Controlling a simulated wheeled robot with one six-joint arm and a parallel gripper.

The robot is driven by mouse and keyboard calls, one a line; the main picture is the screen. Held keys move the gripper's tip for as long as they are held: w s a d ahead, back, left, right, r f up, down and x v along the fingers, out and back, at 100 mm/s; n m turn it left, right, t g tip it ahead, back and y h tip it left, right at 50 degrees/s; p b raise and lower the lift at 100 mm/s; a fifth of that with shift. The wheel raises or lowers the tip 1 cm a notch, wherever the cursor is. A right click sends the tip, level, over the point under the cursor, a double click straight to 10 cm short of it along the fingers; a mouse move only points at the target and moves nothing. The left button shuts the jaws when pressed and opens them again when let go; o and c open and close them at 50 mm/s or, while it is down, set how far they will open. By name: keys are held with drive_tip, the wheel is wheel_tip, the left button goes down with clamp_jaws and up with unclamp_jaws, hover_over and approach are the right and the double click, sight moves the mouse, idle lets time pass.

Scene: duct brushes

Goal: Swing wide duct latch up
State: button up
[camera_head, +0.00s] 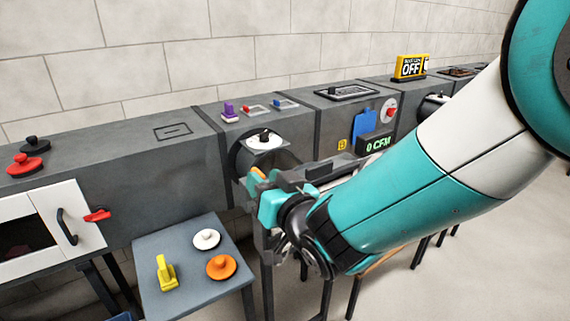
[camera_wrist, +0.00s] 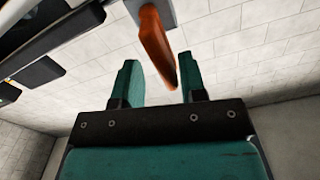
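An orange latch-like handle (camera_wrist: 155,42) shows in the wrist view, hanging from a grey plate. Its free end reaches between the fingertips of my gripper (camera_wrist: 160,80), which are apart, with gaps showing beside the handle. I cannot tell whether either finger touches it. In the head view, a small orange piece (camera_head: 258,174) shows just beside my gripper (camera_head: 262,195), in front of the duct, and is mostly hidden by it. A red latch (camera_head: 97,215) sits beside the white door at the left, away from my gripper. I cannot tell for certain which is the wide duct latch.
A grey side table (camera_head: 190,290) holds a white knob (camera_head: 206,239), an orange knob (camera_head: 221,266) and a yellow brush-like piece (camera_head: 166,273). The long grey duct (camera_head: 165,170) runs along the wall. A white round cover (camera_head: 265,143) with a black knob is above my gripper.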

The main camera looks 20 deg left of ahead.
drive_tip(key=shift+w+a+f, duration=0.1)
drive_tip(key=shift+w+a, duration=0.2)
drive_tip(key=shift+a, duration=0.1)
clamp_jaws()
drive_tip(key=shift+s+a+f+n+b, duration=0.2)
drive_tip(key=shift+n+b, duration=0.4)
drive_tip(key=shift+b, duration=0.4)
drive_tip(key=shift+s+r+n+b, duration=0.2)
drive_tip(key=shift+n+b, duration=0.1)
drive_tip(key=shift+n, duration=0.4)
unclamp_jaws()
